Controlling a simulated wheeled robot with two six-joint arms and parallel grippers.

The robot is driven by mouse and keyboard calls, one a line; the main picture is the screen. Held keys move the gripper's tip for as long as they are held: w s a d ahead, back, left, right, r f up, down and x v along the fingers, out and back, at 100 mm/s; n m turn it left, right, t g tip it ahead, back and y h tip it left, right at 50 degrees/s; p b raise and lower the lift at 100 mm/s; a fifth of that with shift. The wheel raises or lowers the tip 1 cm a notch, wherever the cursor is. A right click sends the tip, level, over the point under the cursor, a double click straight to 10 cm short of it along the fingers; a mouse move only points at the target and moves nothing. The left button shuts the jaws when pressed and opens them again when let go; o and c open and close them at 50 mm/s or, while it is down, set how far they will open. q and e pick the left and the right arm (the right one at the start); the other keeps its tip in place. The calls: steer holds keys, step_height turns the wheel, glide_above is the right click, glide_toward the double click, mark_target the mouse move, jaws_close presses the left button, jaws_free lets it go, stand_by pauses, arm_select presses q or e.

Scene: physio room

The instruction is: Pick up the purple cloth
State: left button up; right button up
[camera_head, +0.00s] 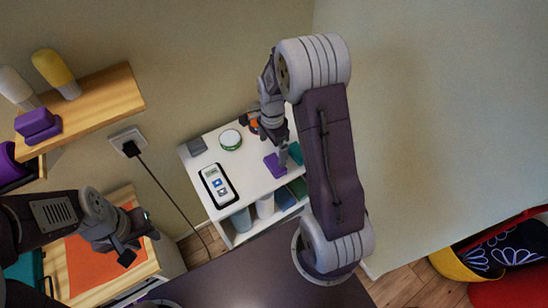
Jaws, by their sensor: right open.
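The purple cloth (272,166) lies small and flat on the white cart top (250,180), towards its right side. My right gripper (270,141) is open and hangs over the cart top just above the cloth. One finger reaches down at the cloth's right edge and hides part of it; I cannot tell whether it touches. My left gripper (139,246) is at the lower left, away from the cloth, over the edge of a wooden surface with an orange sheet. Its fingertips are apart and nothing shows between them.
A round green-and-white tin (230,139) and a white device with a dark border (218,186) share the cart top. A green item (295,152) is partly behind my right arm.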

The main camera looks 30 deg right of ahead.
mark_target(275, 163)
steer(key=shift+s+a+f, duration=0.25)
steer(key=shift+s+f, duration=0.15)
steer(key=shift+f, duration=0.3)
steer(key=f, duration=0.1)
steer(key=w+d+f, duration=0.1)
steer(key=f, duration=0.1)
steer(key=shift+w, duration=0.2)
steer(key=shift+s+f+p, duration=0.2)
steer(key=shift+f+p, duration=0.05)
steer(key=shift+p, duration=0.15)
steer(key=f, duration=0.3)
steer(key=shift+s+d+f+p, duration=0.1)
steer(key=shift+s+f+p, duration=0.25)
steer(key=shift+f, duration=0.05)
steer(key=shift+w+d+f, duration=0.2)
steer(key=shift+w+f, duration=0.1)
steer(key=shift+f, duration=0.1)
steer(key=shift+s+a+r, duration=0.1)
steer(key=shift+s+r, duration=0.05)
steer(key=shift+s, duration=0.05)
steer(key=c, duration=0.9)
steer(key=shift+c, duration=1.4)
arm_select(q)
steer(key=shift+w+r, duration=0.1)
steer(key=shift+r, duration=0.6)
arm_select(e)
steer(key=shift+w, duration=0.1)
arm_select(q)
steer(key=shift+d, duration=0.1)
